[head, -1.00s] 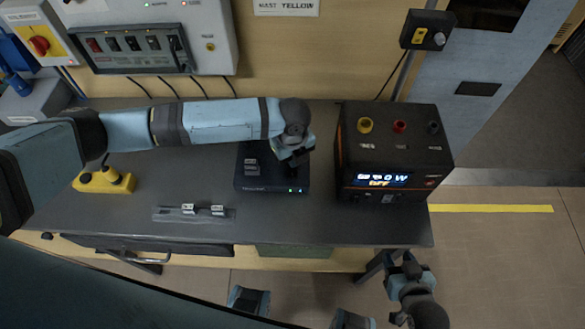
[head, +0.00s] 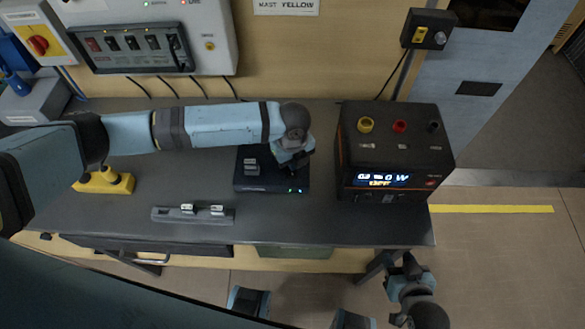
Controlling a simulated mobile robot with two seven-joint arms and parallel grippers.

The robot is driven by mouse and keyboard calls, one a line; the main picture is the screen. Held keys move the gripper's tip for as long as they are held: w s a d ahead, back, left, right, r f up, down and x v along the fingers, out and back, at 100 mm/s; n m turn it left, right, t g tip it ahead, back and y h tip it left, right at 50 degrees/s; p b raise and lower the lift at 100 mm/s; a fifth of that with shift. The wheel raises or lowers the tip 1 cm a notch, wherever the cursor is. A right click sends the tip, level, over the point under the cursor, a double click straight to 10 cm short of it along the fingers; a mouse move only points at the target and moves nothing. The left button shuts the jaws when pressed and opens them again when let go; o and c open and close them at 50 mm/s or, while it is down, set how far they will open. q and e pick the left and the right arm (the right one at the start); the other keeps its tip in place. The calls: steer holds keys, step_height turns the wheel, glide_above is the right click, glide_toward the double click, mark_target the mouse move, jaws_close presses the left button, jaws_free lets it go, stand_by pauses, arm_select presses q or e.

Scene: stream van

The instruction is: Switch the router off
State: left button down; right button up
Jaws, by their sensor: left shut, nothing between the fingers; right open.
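The router (head: 270,184) is a dark flat box on the grey bench, with small green lights at its front right corner. Small pale-labelled parts (head: 251,167) show on its top left. My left gripper (head: 291,166) is shut and empty over the router's right part, pointing down. Its wrist hides the back right of the router, and I cannot tell whether the fingertips touch it. My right gripper (head: 410,264) is open and empty, in front of the bench at the lower right, away from the router.
A black power unit (head: 395,160) with a lit display stands right of the router. A grey strip (head: 165,215) with two pale-labelled parts lies at the front. A yellow object (head: 104,181) sits left. A switch panel (head: 133,46) is on the wall. Bench surface between strip and router is clear.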

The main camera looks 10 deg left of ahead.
arm_select(q)
step_height(320, 180, up, 4)
steer(key=p, duration=0.4)
step_height(320, 180, up, 3)
steer(key=p, duration=0.3)
steer(key=shift+f, duration=0.1)
stand_by(0.3)
steer(key=shift+s, duration=0.1)
